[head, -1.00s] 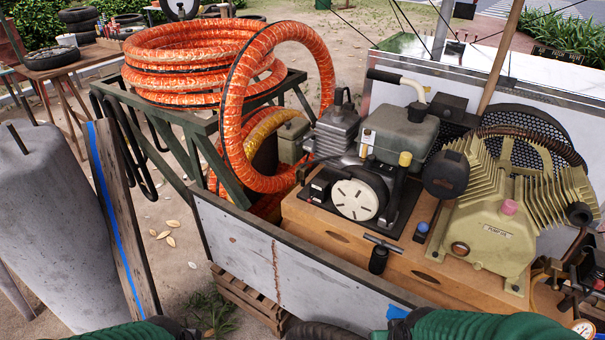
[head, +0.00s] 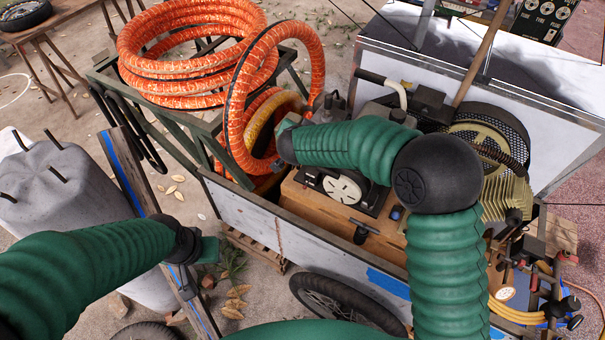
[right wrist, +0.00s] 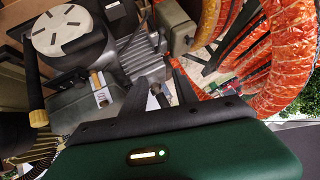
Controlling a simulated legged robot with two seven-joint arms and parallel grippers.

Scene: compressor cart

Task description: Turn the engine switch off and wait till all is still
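The engine shows a pale round slotted cover (head: 343,189) on the cart's wooden deck; most of its body is hidden behind my right arm in the head view. In the right wrist view, the cover (right wrist: 62,31), the finned cylinder (right wrist: 135,55) and a small silver-and-orange fitting (right wrist: 99,88) show. I cannot tell whether this fitting is the engine switch.
Coiled orange hose (head: 190,55) sits on a green rack at the cart's left, with a loop hanging close to my right gripper. The compressor (head: 500,190) stands on the right. A grey weight-like block (head: 65,190) and a blue-striped plank stand at the left.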

